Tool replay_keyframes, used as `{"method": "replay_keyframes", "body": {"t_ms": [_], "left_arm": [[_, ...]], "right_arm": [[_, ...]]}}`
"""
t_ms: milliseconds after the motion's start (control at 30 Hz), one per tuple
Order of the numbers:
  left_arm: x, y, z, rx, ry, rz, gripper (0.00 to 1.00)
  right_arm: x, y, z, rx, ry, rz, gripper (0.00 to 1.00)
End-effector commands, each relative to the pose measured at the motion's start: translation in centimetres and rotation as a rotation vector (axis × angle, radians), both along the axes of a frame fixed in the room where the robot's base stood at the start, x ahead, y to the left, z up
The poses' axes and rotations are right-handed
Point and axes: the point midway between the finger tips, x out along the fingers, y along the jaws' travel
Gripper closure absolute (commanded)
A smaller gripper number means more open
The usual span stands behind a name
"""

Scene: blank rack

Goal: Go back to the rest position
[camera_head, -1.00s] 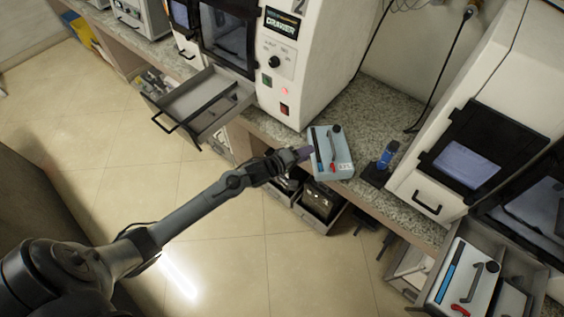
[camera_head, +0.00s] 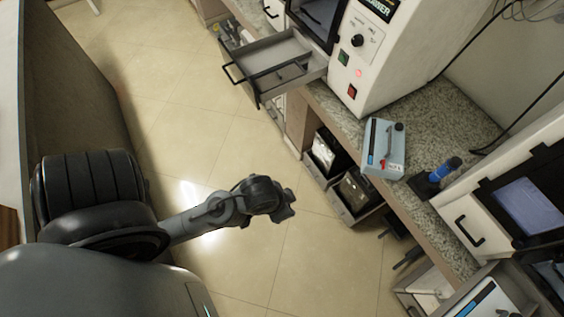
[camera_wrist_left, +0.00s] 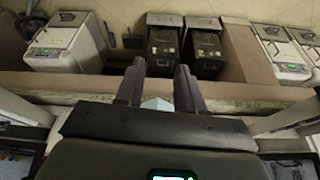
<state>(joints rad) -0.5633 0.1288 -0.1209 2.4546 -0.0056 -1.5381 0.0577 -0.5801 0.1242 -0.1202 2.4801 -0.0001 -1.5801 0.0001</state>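My left arm comes in from the lower left in the head view, folded back over the floor. Its gripper (camera_head: 285,205) is clear of the counter and well to the left of it. In the left wrist view the two purple-grey fingers of the left gripper (camera_wrist_left: 160,72) stand apart, with nothing seen held between their tips. A pale corner of something shows low between the fingers, too hidden to name. My right gripper is in neither view.
A light-blue box (camera_head: 383,148) with a black handle sits on the granite counter (camera_head: 438,118), near a blue object (camera_head: 444,170) on a black stand. A drawer (camera_head: 275,60) juts out below a white machine (camera_head: 398,50). Black bins (camera_head: 355,190) stand beneath the counter. Open floor surrounds the gripper.

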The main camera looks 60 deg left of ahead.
Motion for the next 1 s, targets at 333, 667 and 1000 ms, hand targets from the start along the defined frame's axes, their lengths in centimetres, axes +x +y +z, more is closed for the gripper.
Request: {"method": "replay_keyframes", "body": {"t_ms": [333, 667, 1000], "left_arm": [[-1.2, 0.0, 0.4, 0.013, 0.033, -0.045, 0.62], [-1.2, 0.0, 2.6, 0.013, 0.032, -0.044, 0.62], [-1.2, 0.0, 12.0, 0.013, 0.033, -0.044, 0.62]], "right_arm": [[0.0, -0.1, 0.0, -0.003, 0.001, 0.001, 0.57], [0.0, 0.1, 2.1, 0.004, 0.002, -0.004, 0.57], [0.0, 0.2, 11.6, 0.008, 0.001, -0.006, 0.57]]}}
